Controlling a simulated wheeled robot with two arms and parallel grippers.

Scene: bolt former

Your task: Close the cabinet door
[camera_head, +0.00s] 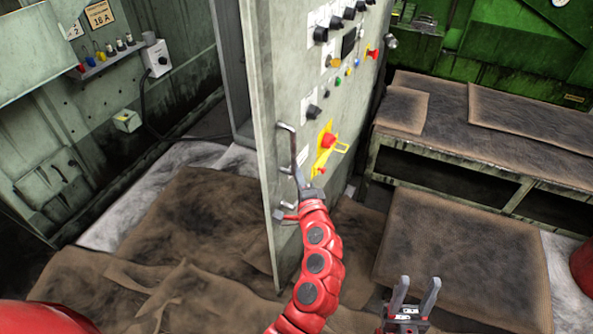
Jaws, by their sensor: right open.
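The cabinet door (280,80) is a tall grey panel with knobs and buttons on its right-hand face. It stands swung out from the grey cabinet frame (232,65), with a gap along its left side. A metal bar handle (292,148) is on the door's near edge area. My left gripper (301,180), on the red arm rising through the middle, is at the lower end of this handle. Its fingers are small and partly hidden, so I cannot tell whether they grip the handle. My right gripper (409,296) is open and empty at the bottom, apart from the door.
A low bench (447,172) with brown covers runs along the right, with a brown-covered block (465,255) before it. Brown sheets (190,225) lie on the floor left of the door. A grey wall with a switch box (157,58) stands at left.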

